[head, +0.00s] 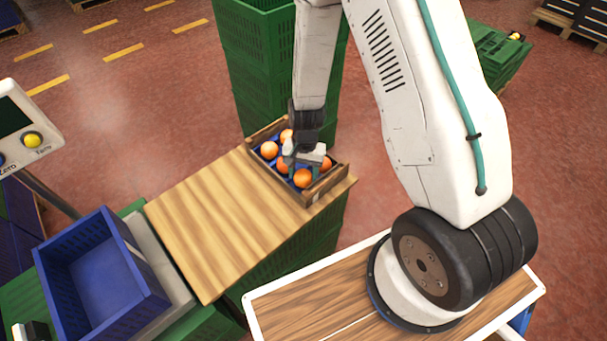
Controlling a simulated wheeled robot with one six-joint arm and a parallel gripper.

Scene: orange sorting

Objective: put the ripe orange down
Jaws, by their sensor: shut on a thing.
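My gripper (303,170) points down into a small wooden crate (323,187) at the far right end of the wooden table top. Its jaws are shut on an orange (303,179), which shows between and below the fingertips, low in the crate. The fingers hide part of it, and I cannot tell whether it touches the crate floor. The crate has a blue lining.
The wooden table top (220,220) is bare left of the crate. Stacked green crates (255,60) rise close behind the wooden crate. A scale display (25,125) stands at the left edge.

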